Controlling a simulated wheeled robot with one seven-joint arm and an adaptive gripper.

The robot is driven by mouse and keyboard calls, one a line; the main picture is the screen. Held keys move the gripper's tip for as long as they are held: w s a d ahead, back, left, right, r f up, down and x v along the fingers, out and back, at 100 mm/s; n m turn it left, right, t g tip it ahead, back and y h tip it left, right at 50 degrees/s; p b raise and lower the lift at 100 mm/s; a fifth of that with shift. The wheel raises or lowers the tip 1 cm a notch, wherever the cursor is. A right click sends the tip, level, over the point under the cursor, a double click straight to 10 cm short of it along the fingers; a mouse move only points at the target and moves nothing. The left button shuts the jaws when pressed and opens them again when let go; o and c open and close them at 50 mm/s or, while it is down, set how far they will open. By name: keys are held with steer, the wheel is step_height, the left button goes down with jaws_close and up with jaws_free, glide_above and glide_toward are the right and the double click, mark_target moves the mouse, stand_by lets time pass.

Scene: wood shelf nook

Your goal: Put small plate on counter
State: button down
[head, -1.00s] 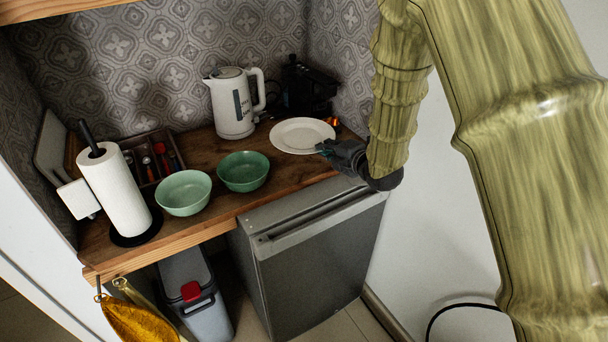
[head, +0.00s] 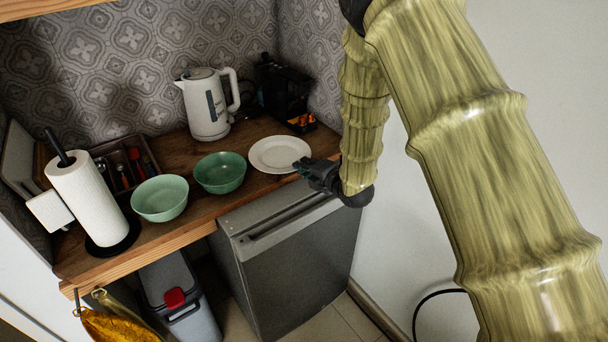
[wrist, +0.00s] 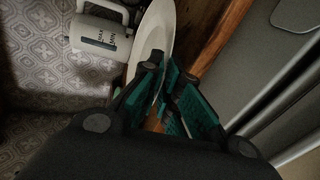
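The small plate (head: 279,154) is white and round and appears about level at the right end of the wooden counter (head: 190,222). My gripper (head: 305,166) is at the plate's near right rim. In the wrist view, the teal-padded fingers (wrist: 168,98) are on either side of the rim of the plate (wrist: 157,38), which runs down between them. The gripper looks shut on that rim. I cannot tell whether the plate's underside touches the counter.
A dark green bowl (head: 220,173) is left of the plate, with a light green bowl (head: 160,198) beyond it. A white kettle (head: 206,104) and a black machine (head: 285,92) stand behind. A paper towel roll (head: 90,205) is far left. A grey fridge (head: 295,265) stands below.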

steer(key=shift+f+p, duration=0.45)
steer(key=shift+f, duration=1.35)
steer(key=shift+f, duration=0.2)
steer(key=c, duration=1.6)
jaws_free()
steer(key=shift+c, duration=0.2)
steer(key=shift+r, duration=0.15)
steer(key=b+v, duration=0.4)
steer(key=v, duration=0.8)
